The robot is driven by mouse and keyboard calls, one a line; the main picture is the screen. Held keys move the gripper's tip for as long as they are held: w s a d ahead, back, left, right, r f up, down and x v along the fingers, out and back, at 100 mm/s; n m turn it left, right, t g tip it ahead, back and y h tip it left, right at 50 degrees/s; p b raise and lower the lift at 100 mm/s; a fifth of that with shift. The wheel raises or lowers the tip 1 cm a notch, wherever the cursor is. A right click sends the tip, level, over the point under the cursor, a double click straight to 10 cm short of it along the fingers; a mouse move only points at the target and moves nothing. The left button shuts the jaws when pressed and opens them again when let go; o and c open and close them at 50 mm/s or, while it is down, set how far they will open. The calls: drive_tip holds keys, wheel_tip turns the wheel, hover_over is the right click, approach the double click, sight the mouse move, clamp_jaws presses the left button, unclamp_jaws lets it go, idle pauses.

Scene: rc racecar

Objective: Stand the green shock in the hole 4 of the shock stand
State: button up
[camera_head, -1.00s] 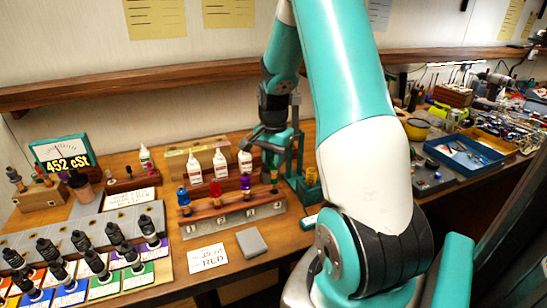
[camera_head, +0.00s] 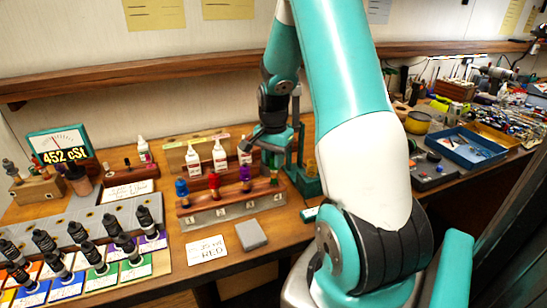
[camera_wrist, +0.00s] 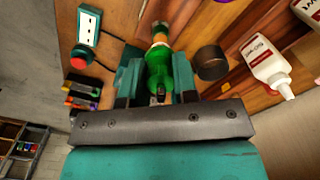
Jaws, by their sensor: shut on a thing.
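My gripper (camera_wrist: 156,72) is shut on the green shock (camera_wrist: 161,60), seen between the two teal fingers in the wrist view. Its far end points up the picture, with an orange-gold part and a dark tip. In the head view my gripper (camera_head: 268,140) hangs above the right end of the shock stand (camera_head: 225,212), a wooden rail with a metal front. Blue (camera_head: 182,190), red (camera_head: 213,184) and purple (camera_head: 245,177) shocks stand upright in it, left to right. A small piece below my gripper at the right end is too small to identify surely.
White bottles (camera_head: 219,158) stand behind the stand. A teal fixture (camera_head: 308,185) is close on its right. A dark cylinder (camera_wrist: 211,62) is near the held shock.

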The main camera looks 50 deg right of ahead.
drive_tip(key=shift+f+b, duration=0.4)
drive_tip(key=shift+f, duration=0.25)
drive_tip(key=o, duration=1)
drive_tip(key=shift+r, duration=0.1)
wheel_tip(320, 180, up, 17)
drive_tip(key=shift+r+b, duration=0.1)
drive_tip(key=shift+b, duration=0.95)
